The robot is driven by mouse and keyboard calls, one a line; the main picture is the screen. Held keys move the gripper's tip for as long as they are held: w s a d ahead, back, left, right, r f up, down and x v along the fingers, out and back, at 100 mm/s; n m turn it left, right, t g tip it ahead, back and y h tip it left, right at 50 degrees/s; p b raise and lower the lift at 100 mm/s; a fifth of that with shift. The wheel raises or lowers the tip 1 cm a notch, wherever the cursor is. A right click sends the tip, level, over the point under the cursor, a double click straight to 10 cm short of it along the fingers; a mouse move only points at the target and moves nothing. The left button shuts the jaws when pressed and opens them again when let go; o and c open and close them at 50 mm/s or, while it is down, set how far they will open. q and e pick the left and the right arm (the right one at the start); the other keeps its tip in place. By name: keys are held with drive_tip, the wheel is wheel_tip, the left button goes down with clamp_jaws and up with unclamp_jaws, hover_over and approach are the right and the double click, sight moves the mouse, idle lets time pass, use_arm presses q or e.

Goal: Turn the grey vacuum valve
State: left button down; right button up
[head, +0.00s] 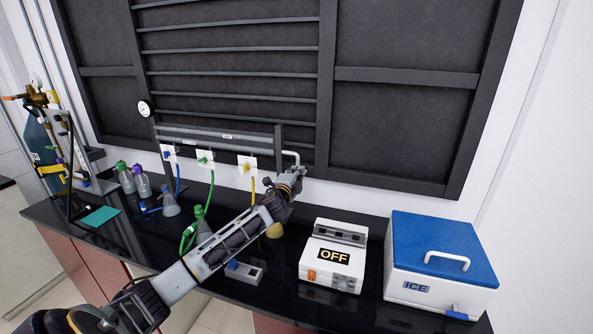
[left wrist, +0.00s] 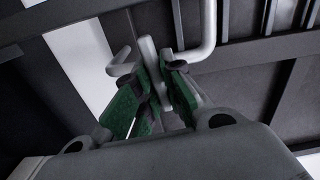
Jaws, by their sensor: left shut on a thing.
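The grey vacuum valve (head: 291,155) is at the right end of the grey pipe rail (head: 220,139) on the back wall; its lower part is hidden by my left gripper in the head view. My left gripper (head: 291,180) reaches up to it from below. In the left wrist view, the green-padded fingers (left wrist: 155,92) are shut on the valve's light grey bar (left wrist: 148,55), one finger on each side. A bent grey piece stands out on either side of the bar there. My right gripper is not in view.
White valve plates with blue, green and yellow hoses hang under the rail. A white box marked OFF (head: 334,257) and a blue-lidded ice box (head: 443,262) stand on the black bench at right. Flasks (head: 170,203) and bottles stand at left, near my arm.

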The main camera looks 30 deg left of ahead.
use_arm(q)
drive_tip(key=shift+f+m, duration=0.1)
drive_tip(key=shift+m, duration=0.5)
drive_tip(key=c, duration=1.5)
unclamp_jaws()
drive_tip(key=shift+s, duration=0.1)
drive_tip(key=shift+s+d, duration=0.1)
drive_tip(key=shift+v, duration=5.8)
